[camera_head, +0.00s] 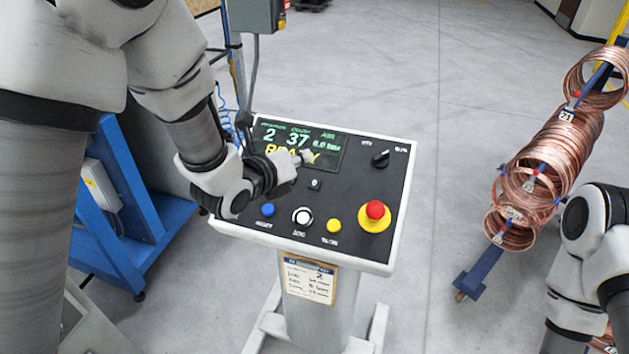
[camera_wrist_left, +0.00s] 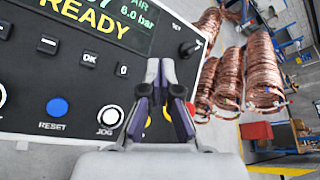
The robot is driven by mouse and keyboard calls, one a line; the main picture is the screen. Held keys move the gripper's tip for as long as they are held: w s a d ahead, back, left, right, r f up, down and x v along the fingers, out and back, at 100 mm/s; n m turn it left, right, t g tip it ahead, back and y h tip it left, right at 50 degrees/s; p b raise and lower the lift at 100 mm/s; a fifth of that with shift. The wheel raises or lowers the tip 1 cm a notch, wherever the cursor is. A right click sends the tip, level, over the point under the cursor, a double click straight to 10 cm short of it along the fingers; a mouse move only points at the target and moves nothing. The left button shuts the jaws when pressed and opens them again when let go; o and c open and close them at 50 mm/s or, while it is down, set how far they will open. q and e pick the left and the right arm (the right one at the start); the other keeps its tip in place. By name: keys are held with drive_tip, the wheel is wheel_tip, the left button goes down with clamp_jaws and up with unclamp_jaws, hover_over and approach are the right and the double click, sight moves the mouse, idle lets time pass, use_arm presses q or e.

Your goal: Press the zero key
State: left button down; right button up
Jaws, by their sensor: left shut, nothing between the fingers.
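The zero key (camera_head: 314,184) is a small dark key marked 0 on the black face of the control panel (camera_head: 350,190). In the left wrist view the zero key (camera_wrist_left: 122,70) lies just left of the fingertips, with the OK key (camera_wrist_left: 90,57) beside it. My left gripper (camera_head: 303,158) is shut and empty, its tips over the panel near the lower edge of the display. In the wrist view the gripper (camera_wrist_left: 161,68) shows its fingers together, apart from the key in the picture. The arm hides the other keys in the head view. My right gripper is out of view.
The display (camera_head: 330,160) reads READY. A blue reset button (camera_head: 267,210), white jog button (camera_head: 302,216), yellow button (camera_head: 334,225), red emergency stop (camera_head: 375,210) and rotary switch (camera_head: 381,158) surround the key area. Copper coils (camera_head: 555,150) hang at right.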

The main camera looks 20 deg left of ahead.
sight(315, 184)
use_arm(q)
drive_tip(key=w+f, duration=0.1)
drive_tip(key=w+f+b, duration=0.1)
drive_tip(key=f, duration=0.1)
drive_tip(key=w+f+b, duration=0.1)
drive_tip(key=w+f, duration=0.1)
drive_tip(key=shift+d, duration=0.25)
wheel_tip(315, 184, down, 3)
drive_tip(key=b, duration=0.3)
drive_tip(key=shift+w+a+f, duration=0.1)
drive_tip(key=shift+w+a, duration=0.05)
drive_tip(key=shift+w+f, duration=0.45)
drive_tip(key=shift+w, duration=0.2)
drive_tip(key=shift+s+r, duration=0.2)
drive_tip(key=shift+s, duration=0.15)
drive_tip(key=shift+w, duration=0.1)
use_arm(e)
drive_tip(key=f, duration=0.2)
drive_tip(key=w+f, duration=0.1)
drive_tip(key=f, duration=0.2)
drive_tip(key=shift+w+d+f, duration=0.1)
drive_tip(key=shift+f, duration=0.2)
use_arm(q)
drive_tip(key=shift+w+f, duration=0.1)
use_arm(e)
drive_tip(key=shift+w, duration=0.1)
